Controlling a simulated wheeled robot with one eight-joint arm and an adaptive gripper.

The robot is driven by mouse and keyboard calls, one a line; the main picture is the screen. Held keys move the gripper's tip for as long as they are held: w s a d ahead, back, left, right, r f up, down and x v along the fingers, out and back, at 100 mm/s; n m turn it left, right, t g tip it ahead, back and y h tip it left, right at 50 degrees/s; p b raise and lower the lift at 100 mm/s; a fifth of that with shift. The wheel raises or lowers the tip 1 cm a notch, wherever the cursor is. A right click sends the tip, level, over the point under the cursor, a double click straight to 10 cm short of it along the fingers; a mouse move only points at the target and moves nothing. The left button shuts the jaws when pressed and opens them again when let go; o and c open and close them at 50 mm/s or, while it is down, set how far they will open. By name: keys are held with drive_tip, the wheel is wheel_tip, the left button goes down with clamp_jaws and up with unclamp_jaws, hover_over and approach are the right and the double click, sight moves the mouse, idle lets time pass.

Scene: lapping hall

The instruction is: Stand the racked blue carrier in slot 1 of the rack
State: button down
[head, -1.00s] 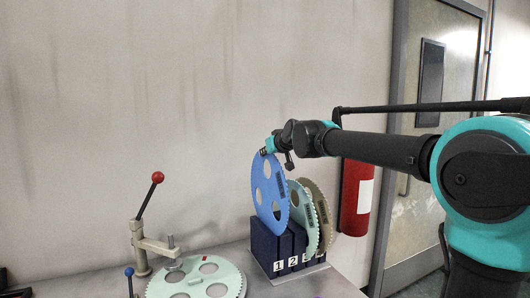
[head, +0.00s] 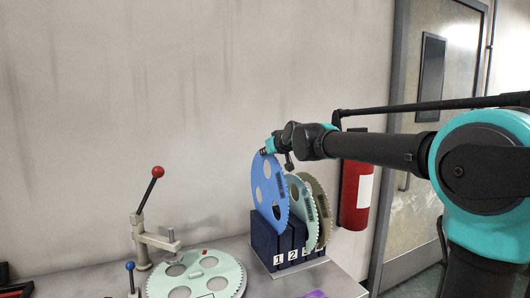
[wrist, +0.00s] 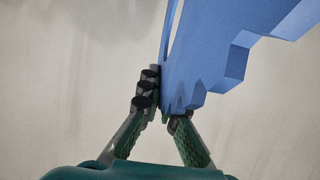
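The blue carrier (head: 269,190), a toothed disc with round holes, stands upright and slightly tilted at slot 1 of the dark blue rack (head: 262,242). Its lower edge is behind or within the rack front, so how deep it sits cannot be told. My gripper (head: 266,150) is at its top edge. In the wrist view my gripper (wrist: 163,112) has its fingers closed on the rim of the blue carrier (wrist: 205,60). A pale green carrier (head: 299,205) and a brown carrier (head: 319,200) stand in the slots to the right.
A pale green toothed disc (head: 215,268) lies flat on the table at the front. A clamp with a red-knobbed lever (head: 145,205) stands at its left. A purple item (head: 312,295) shows at the bottom edge. A red extinguisher (head: 354,200) hangs behind my arm.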

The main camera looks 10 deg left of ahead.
sight(267, 180)
drive_tip(key=shift+f, duration=5.6)
drive_tip(key=c, duration=1.6)
unclamp_jaws()
drive_tip(key=shift+c, duration=0.2)
drive_tip(key=v, duration=1.2)
drive_tip(key=shift+d+f, duration=0.1)
